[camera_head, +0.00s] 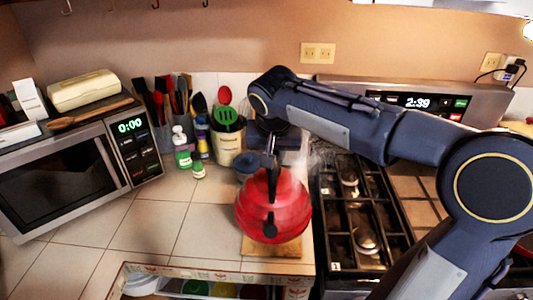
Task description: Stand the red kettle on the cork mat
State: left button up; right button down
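The red kettle (287,212) is upright at the front right of the tiled counter, directly over the cork mat (292,249). The mat's front part shows below the kettle; the rest is hidden behind it. I cannot tell whether the kettle's base touches the mat or hangs just above it. My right gripper (270,166) points down at the top of the kettle and appears shut on its handle, though the fingertips are small and partly blend with the dark handle. My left gripper is not in view.
A stove (366,215) stands right of the kettle, beneath my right arm. A microwave (70,170) is at left. The counter left of the kettle is clear; an open drawer (205,289) lies below the front edge.

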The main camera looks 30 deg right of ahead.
aim_at(273, 188)
jog(key=shift+f+b, duration=2.6)
jog(key=shift+f, duration=0.55)
jog(key=shift+f+b, duration=0.5)
jog(key=shift+f, duration=0.05)
jog(key=c, duration=1.3)
grip_release()
jog(key=shift+o, duration=0.7)
jog(key=shift+s, duration=0.1)
jog(key=shift+f, duration=0.25)
jog(key=v, duration=0.8)
jog(key=shift+r, duration=0.1)
